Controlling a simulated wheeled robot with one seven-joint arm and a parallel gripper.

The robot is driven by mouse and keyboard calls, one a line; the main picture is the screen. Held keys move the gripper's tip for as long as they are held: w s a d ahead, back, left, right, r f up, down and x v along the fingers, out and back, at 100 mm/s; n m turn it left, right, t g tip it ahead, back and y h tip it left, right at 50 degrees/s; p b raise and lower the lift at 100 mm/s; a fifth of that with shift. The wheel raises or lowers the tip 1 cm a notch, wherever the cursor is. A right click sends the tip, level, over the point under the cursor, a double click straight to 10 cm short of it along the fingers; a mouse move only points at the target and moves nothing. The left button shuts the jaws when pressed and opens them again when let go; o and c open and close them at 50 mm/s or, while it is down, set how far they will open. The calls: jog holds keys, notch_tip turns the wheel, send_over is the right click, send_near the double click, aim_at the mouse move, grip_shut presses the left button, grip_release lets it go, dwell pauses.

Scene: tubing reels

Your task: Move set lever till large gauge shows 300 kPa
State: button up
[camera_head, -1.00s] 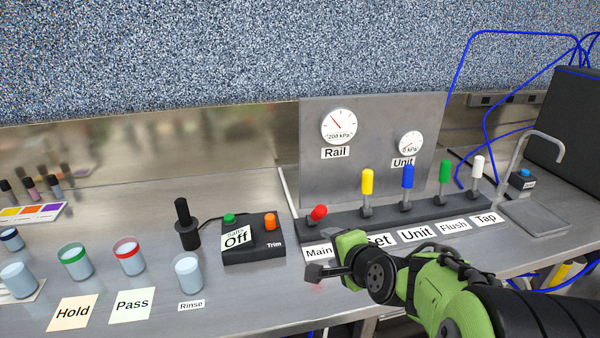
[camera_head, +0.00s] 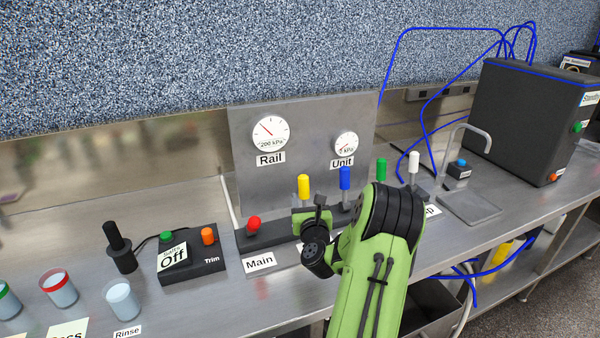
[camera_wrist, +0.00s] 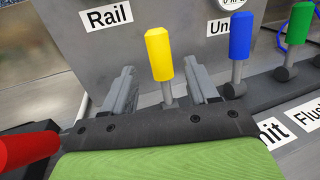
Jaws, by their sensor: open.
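The set lever has a yellow handle (camera_head: 304,187) and stands upright on the dark valve bar; its Set label is hidden behind my arm now. In the wrist view the yellow handle (camera_wrist: 159,54) sits between the two open fingers of my gripper (camera_wrist: 160,92), with a gap on each side. In the head view my gripper (camera_head: 312,215) is at the lever's base, partly hidden by my own arm. The large gauge (camera_head: 270,133), labelled Rail, reads 200 kPa on its face. The small Unit gauge (camera_head: 346,144) reads 0 kPa.
A red Main lever (camera_head: 254,222) is close on the left, leaning forward. A blue lever (camera_head: 345,178) is close on the right, then a green lever (camera_head: 381,169) and a white one (camera_head: 413,162).

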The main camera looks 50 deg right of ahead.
aim_at(303, 182)
jog(key=p+x, duration=0.2)
jog(key=x, duration=0.7)
jog(key=shift+w, duration=0.1)
grip_shut()
